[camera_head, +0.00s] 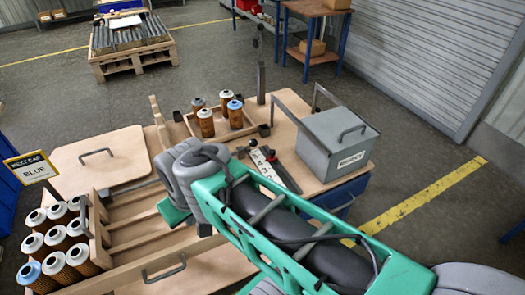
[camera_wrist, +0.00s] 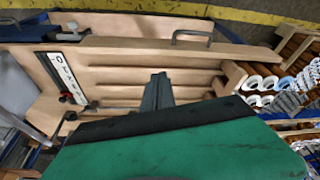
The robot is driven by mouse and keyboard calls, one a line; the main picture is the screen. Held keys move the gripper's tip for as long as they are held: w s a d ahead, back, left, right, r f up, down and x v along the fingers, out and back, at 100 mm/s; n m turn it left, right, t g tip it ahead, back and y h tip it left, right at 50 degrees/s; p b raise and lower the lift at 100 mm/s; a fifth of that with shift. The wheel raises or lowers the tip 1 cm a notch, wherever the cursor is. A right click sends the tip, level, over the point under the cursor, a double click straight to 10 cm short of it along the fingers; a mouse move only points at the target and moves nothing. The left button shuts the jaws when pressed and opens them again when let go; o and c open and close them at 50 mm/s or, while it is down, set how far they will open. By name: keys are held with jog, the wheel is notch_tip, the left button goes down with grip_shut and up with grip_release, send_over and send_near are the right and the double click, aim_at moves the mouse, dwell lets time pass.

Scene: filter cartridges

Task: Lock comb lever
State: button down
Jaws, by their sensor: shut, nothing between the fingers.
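A lever with black knobs and a red part (camera_head: 252,143) sits beside a white marked strip (camera_head: 264,164) on the wooden table, left of the grey box. In the wrist view the white strip (camera_wrist: 66,77) and the dark lever fittings (camera_wrist: 68,99) are at the left; I cannot tell the lever's setting. A wooden slotted rack (camera_head: 140,220) has long empty channels, with several filter cartridges (camera_head: 62,238) at its left end. My gripper (camera_wrist: 158,78) is shut and empty above the channels, apart from the lever; my arm hides its fingertips in the head view.
A grey lidded box (camera_head: 340,142) stands on the table's right. A wooden tray (camera_head: 190,127) with several cartridges is at the back. A flat handled board (camera_head: 100,160) lies left. A sign reading "NEXT CAP BLUE" (camera_head: 32,168) stands at the far left.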

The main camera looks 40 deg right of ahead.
jog(key=w+d+f+m+t+y+b, duration=0.25)
jog(key=w+d+f+m+b, duration=0.5)
jog(key=d+f+m, duration=0.6)
jog(key=s+d+m+t+h+b, duration=0.1)
jog(key=d+m+t, duration=0.3)
jog(key=d+m, duration=0.7)
jog(key=s+d+m+t+h+b, duration=0.2)
jog(key=s+d+m+t+h, duration=0.1)
jog(key=d+m, duration=0.8)
jog(key=shift+s+m+t+h, duration=0.35)
jog(key=shift+m+t+h, duration=0.25)
jog(key=shift+m, duration=0.25)
jog(key=shift+r, duration=0.1)
jog(key=w+r+x, duration=0.1)
jog(key=r+x, duration=0.1)
jog(key=x, duration=1)
jog(key=shift+w+a+r+b, duration=0.15)
jog(key=shift+w+r+b, duration=0.1)
jog(key=shift+w+b, duration=0.1)
